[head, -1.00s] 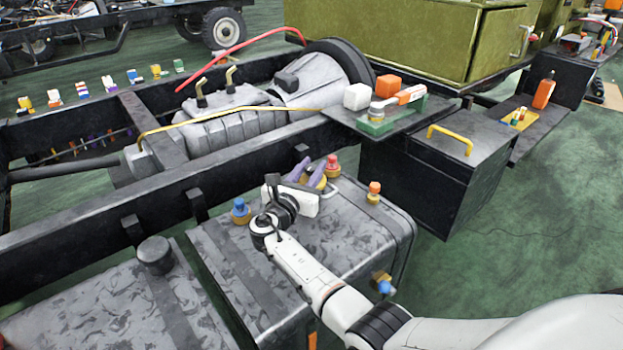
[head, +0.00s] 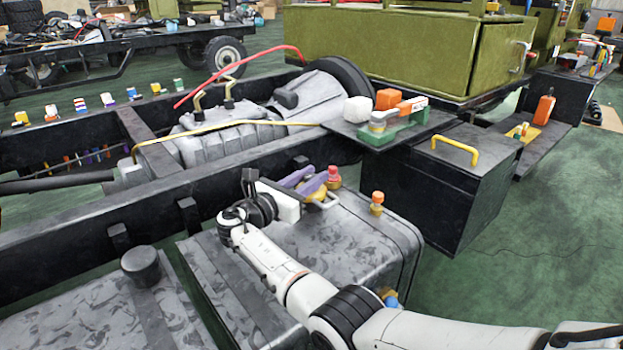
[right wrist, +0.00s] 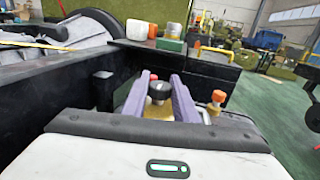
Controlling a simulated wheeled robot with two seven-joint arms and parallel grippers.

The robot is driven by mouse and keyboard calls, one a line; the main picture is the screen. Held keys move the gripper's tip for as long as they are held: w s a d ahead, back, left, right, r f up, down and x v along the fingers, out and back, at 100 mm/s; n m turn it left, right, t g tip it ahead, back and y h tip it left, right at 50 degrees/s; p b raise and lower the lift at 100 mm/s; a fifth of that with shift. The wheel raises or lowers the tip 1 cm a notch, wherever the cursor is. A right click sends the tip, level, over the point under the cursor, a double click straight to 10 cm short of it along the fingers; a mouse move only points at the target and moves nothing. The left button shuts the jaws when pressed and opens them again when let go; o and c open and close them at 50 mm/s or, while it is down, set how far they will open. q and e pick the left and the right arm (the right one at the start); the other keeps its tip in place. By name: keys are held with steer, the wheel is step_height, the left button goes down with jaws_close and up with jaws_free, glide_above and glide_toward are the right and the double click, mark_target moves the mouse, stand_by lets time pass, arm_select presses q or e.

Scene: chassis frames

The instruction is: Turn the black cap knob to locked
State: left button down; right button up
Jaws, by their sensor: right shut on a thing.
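My right gripper (head: 312,187) reaches over the grey tank (head: 345,235) from the front. Its two purple fingers are closed around the black cap knob (right wrist: 159,90), which shows between them in the right wrist view. The knob sits on a brass-coloured base (right wrist: 153,110), partly hidden by the fingers. In the head view the fingers and wrist hide the knob. Any lock marking is too small to read. My left gripper is in neither view.
A red knob (head: 333,174) stands just beyond the fingers, and an orange knob (head: 377,199) to their right. A black round cap (head: 140,265) is on the tank at left. A dark frame rail (head: 150,215) runs behind. A black box (head: 450,185) stands at right.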

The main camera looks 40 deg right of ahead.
steer(key=o, duration=1)
steer(key=shift+a, duration=0.1)
steer(key=shift+s+a, duration=0.1)
steer(key=shift+a, duration=0.2)
steer(key=p+v, duration=0.1)
steer(key=v, duration=0.8)
steer(key=shift+s+a+r+p, duration=0.1)
steer(key=shift+a+p, duration=0.1)
steer(key=shift+p, duration=0.2)
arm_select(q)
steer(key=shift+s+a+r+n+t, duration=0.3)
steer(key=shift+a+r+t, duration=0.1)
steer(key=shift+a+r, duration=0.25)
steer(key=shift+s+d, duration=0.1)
arm_select(e)
steer(key=shift+s, duration=0.15)
